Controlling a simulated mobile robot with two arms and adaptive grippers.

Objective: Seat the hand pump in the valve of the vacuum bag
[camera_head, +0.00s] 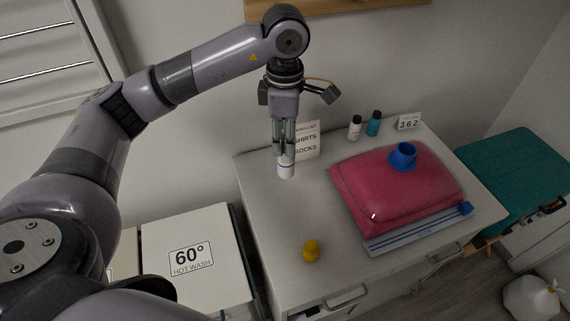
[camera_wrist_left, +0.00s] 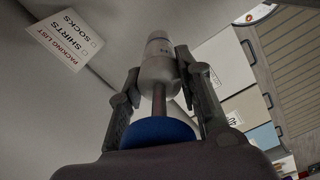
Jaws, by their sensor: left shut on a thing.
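The hand pump (camera_head: 286,169) is a white cylinder with a blue band, upright in my left gripper (camera_head: 285,151) over the back left of the cabinet top. In the left wrist view the pump's white body (camera_wrist_left: 158,62) is between the fingers (camera_wrist_left: 159,78), with a thin rod and a blue part near the palm. My left gripper is shut on the pump. Whether its lower end touches the top is unclear. The vacuum bag (camera_head: 375,190) is a plump pink-red pack to the right, with a raised blue round valve (camera_head: 403,157) on it, apart from the pump. My right gripper is out of view.
A packing list card (camera_head: 308,141) stands just behind the pump. Two small bottles (camera_head: 355,126) (camera_head: 374,123) and a "362" counter (camera_head: 409,122) stand at the back. A yellow object (camera_head: 311,250) sits at the front.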

